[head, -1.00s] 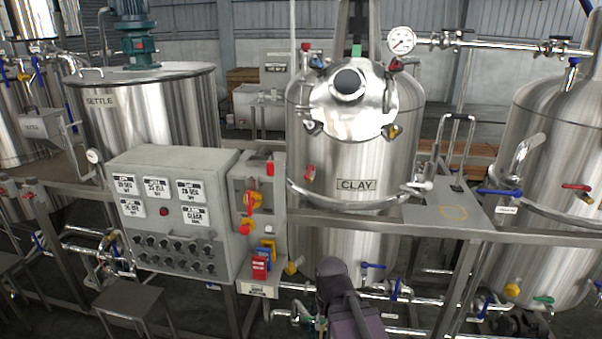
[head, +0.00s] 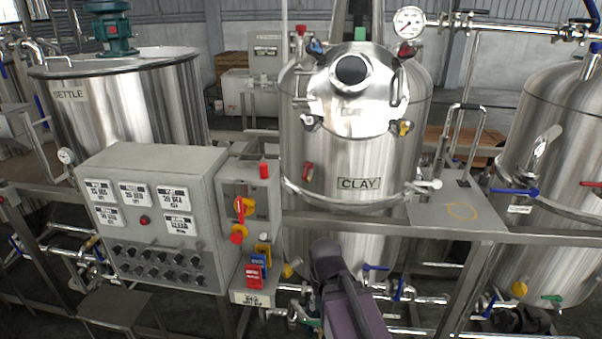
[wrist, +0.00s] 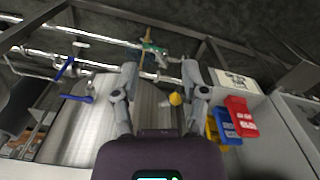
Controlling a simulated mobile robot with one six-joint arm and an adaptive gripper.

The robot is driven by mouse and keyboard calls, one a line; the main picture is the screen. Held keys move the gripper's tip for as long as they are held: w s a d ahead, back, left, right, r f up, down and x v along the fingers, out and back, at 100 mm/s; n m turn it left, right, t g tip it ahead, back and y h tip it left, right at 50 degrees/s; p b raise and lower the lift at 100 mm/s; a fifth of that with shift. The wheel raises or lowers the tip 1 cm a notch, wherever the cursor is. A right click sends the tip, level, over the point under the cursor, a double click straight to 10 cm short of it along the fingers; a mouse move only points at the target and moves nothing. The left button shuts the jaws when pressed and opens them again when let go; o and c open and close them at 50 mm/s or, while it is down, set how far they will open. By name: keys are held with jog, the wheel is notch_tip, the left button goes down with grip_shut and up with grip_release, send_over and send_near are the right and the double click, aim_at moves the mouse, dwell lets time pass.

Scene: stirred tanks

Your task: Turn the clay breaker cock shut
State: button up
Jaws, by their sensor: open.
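The CLAY tank (head: 345,210) is a shiny steel vessel with a domed top. No label I can read shows which is the breaker cock. My gripper (wrist: 160,72) is open and empty, fingers spread in front of the tank's lower wall in the wrist view. A yellow knob (wrist: 175,99) shows between the fingers, nearer the right one. My arm hides part of the tank's lower front in the head view.
A grey control cabinet (head: 155,220) stands left of the tank, with red and blue tags (head: 254,274) beside it. A steel frame rail (head: 460,226) crosses in front. Pipes with blue-handled valves (head: 398,288) run below. Another tank (head: 555,150) stands at right.

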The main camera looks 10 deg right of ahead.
jog(key=shift+d, duration=0.3)
jog(key=m+t+y+p, duration=0.8)
jog(key=t+y+p, duration=0.3)
send_near(305, 171)
jog(key=f+v, duration=0.1)
jog(key=v, duration=0.3)
jog(key=shift+s+f, duration=0.1)
jog(key=shift+f, duration=0.05)
jog(key=b+x, duration=0.1)
jog(key=x, duration=0.6)
jog(key=b+x, duration=0.1)
jog(key=x, duration=0.5)
jog(key=shift+w+a, duration=0.3)
grip_shut()
